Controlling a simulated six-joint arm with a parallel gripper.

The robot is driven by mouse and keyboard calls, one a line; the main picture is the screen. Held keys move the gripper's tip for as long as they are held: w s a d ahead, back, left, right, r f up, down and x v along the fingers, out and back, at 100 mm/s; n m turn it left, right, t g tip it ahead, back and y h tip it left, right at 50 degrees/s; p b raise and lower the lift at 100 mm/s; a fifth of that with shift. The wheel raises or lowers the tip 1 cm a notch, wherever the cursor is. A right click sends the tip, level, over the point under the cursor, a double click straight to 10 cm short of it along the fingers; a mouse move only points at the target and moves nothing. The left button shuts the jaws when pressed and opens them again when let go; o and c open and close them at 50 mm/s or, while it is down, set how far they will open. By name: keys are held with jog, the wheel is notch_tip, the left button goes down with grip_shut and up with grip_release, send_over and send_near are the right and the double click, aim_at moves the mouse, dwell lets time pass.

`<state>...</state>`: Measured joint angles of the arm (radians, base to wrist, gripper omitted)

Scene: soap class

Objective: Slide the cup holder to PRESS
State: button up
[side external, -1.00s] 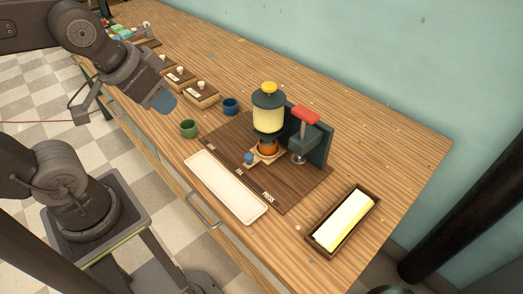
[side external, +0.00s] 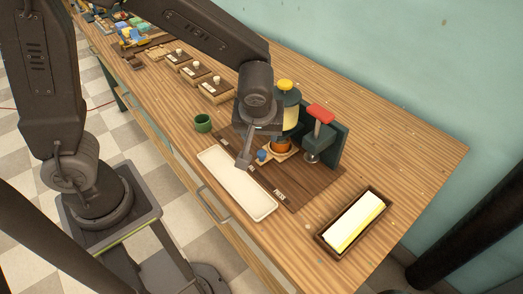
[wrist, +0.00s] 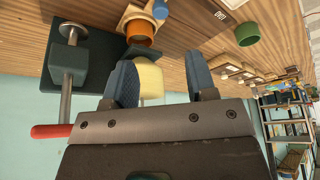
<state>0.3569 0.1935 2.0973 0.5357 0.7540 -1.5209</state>
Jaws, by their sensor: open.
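The cup holder is a light wooden piece (side external: 275,158) with a blue knob (side external: 262,155) at its front and an orange cup (side external: 282,146) on it. It sits below the yellow-topped dispenser (side external: 291,108). The holder (wrist: 126,14), orange cup (wrist: 141,32) and blue knob (wrist: 160,9) also show in the wrist view. The PRESS label (side external: 279,195) is on the dark board, to the right of the knob. The red-handled press (side external: 319,130) stands right of the dispenser. My gripper (side external: 244,162) is open and empty, just left of the knob, with a gap between them.
A long white tray (side external: 237,186) lies in front of the dark board (side external: 310,182). A green cup (side external: 203,123) stands to the left. A dark-framed box with a pale yellow block (side external: 354,221) is at the right. Several small wooden trays (side external: 199,70) are farther back.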

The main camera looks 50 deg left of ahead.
aim_at(262, 153)
jog(key=x, duration=1.2)
jog(key=shift+f, duration=0.25)
grip_shut()
